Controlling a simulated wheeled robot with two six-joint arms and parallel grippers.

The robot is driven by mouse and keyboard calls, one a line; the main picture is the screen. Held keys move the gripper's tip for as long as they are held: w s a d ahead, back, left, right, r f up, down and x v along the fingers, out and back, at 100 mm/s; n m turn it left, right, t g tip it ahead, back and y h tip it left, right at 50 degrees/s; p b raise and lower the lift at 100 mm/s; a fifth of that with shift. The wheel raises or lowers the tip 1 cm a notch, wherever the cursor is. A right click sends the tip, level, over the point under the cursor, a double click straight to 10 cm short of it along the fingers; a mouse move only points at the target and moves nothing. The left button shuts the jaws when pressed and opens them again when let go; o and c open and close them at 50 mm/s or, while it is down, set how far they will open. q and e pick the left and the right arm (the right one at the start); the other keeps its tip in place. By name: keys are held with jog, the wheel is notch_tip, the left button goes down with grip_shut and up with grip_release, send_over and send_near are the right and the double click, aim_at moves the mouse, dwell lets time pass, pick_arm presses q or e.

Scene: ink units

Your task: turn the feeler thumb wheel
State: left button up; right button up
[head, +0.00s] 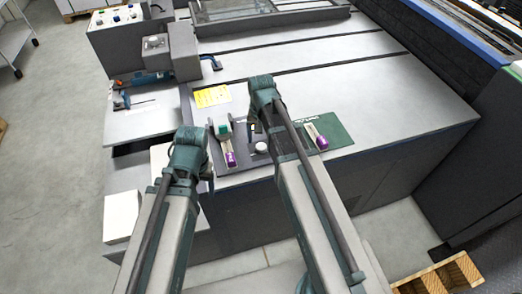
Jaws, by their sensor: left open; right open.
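In the head view a small round pale knob (261,147) sits on the dark plate at the machine's near edge, between my two arms. It may be the feeler thumb wheel, but it is too small to tell. My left gripper (209,181) is open and mostly hidden by its own wrist, to the left of the knob and apart from it. My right gripper (254,123) is open, just above the knob in the picture, and partly hidden by its arm. I see nothing held in either gripper.
A purple-ended tool with a green block (223,131) lies on the dark plate (238,168). Another purple-ended tool (317,137) lies on a green mat (338,129). A yellow label (211,97) is behind. The grey machine top (370,95) is clear at right.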

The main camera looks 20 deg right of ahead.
aim_at(261, 148)
jog(key=shift+f+b, duration=0.9)
jog(key=shift+f, duration=0.55)
pick_arm(q)
notch_tip(261, 148, down, 3)
jog(key=shift+r, duration=0.1)
pick_arm(e)
grip_shut()
